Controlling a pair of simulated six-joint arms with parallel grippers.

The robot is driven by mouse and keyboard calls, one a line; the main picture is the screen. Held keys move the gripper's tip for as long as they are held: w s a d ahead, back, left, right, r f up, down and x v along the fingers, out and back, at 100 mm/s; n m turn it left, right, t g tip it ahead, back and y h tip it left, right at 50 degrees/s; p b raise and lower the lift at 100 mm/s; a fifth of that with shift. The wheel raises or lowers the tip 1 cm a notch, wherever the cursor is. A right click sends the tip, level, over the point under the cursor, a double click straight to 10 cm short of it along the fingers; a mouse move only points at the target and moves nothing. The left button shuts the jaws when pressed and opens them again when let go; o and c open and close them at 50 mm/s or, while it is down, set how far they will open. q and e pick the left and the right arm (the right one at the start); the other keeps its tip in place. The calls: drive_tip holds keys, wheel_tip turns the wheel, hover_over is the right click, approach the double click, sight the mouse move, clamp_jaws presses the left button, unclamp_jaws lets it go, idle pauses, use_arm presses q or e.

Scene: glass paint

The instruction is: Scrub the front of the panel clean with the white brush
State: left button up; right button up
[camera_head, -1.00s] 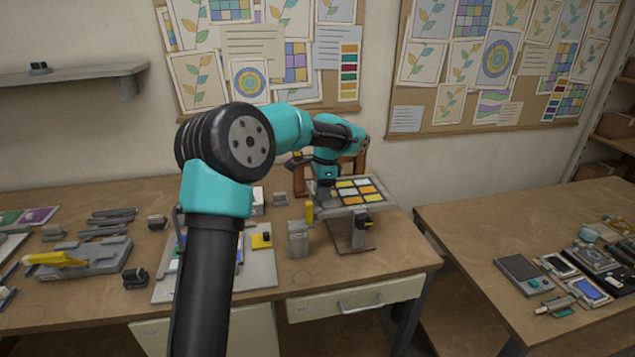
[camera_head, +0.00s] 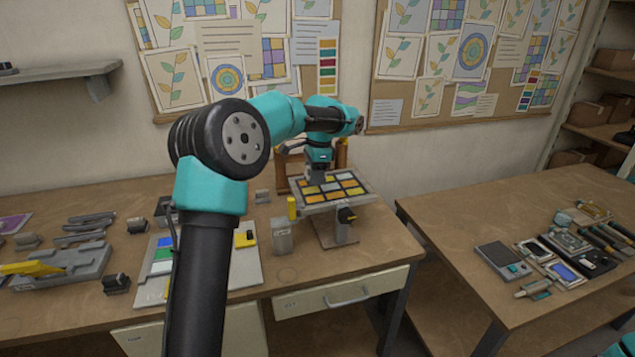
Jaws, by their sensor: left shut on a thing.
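The panel (camera_head: 352,182) is a grid of yellow, orange and pale cells in a dark frame. It lies on a grey tilted stand (camera_head: 342,231) at the back of the left table. My left gripper (camera_head: 317,174) reaches down over the back left part of the panel. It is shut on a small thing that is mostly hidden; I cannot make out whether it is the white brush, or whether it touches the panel. My right gripper is not in view.
A grey box (camera_head: 282,236) with a yellow piece (camera_head: 292,208) stands left of the stand. A pale board (camera_head: 246,270) with coloured pieces lies partly behind my left arm. A grey holder (camera_head: 60,268) with a yellow tool is at the left. The right table (camera_head: 440,205) holds several devices.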

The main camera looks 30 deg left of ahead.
use_arm(q)
drive_tip(key=shift+r, duration=1.55)
drive_tip(key=s+d+f+n, duration=0.2)
drive_tip(key=s+d+n, duration=0.2)
drive_tip(key=d, duration=0.5)
drive_tip(key=s+d+f+n+h, duration=0.1)
drive_tip(key=s+d+n, duration=0.3)
drive_tip(key=d, duration=0.5)
drive_tip(key=shift+s+d+f+n, duration=0.2)
drive_tip(key=shift+d+f+n, duration=0.05)
drive_tip(key=shift+f+n, duration=0.15)
